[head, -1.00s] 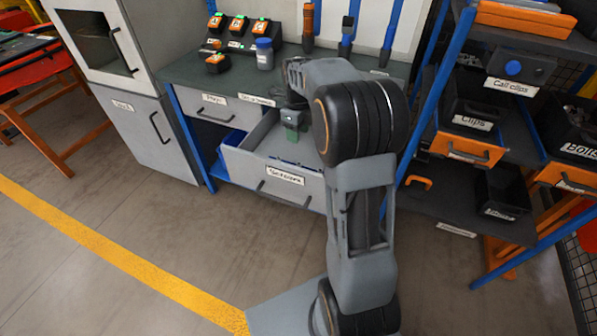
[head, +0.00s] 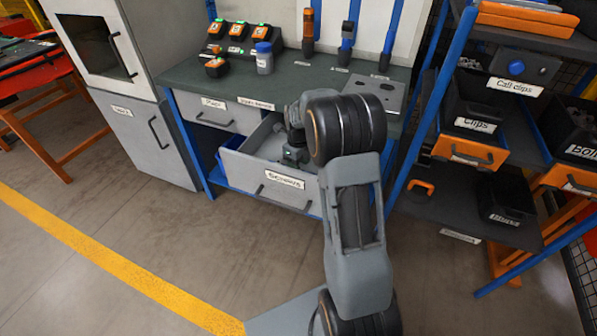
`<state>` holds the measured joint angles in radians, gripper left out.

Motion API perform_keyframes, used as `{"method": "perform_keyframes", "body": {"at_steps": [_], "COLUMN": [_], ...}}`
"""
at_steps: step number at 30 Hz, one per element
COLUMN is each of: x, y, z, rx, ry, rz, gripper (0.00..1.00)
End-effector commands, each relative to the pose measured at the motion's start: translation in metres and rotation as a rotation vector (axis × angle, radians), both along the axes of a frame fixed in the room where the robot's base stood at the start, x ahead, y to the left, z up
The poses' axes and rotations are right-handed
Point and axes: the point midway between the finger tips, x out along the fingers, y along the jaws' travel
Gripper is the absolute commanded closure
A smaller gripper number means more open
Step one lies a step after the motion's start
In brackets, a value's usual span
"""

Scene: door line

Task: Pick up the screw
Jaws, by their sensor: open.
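The open grey drawer (head: 262,190) labelled "Screws" sticks out below the workbench. My gripper (head: 294,157) is down inside this drawer, near its right side and back. My arm covers part of the drawer. The gripper is open, though its fingertips are small and hard to make out. I cannot make out a single screw; the drawer's inside is partly hidden by the arm and the front wall.
The workbench (head: 190,72) above carries several orange-topped devices (head: 237,31) and a blue-lidded jar (head: 264,58). A rack with bins (head: 478,118) stands close on the right. A grey cabinet (head: 150,135) is on the left. The floor in front is clear.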

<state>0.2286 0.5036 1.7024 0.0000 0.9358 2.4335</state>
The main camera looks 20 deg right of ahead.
Motion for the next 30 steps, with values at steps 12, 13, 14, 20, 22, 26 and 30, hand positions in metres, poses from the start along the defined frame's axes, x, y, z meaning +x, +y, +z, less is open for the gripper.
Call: {"method": "perform_keyframes", "body": {"at_steps": [12, 13, 14, 20, 22, 26, 30], "x": [0.000, 0.000, 0.000, 0.000, 0.000, 0.000, 0.000], "y": [0.000, 0.000, 0.000, 0.000, 0.000, 0.000, 0.000], "z": [-0.025, -0.024, -0.024, -0.024, -0.024, -0.024, -0.024], "rx": [0.000, 0.000, 0.000, 0.000, 0.000, 0.000, 0.000], "ry": [0.000, 0.000, 0.000, 0.000, 0.000, 0.000, 0.000], "rz": [0.000, 0.000, 0.000, 0.000, 0.000, 0.000, 0.000], "gripper": [0.52, 0.52, 0.52, 0.67, 0.74, 0.86, 1.00]}}
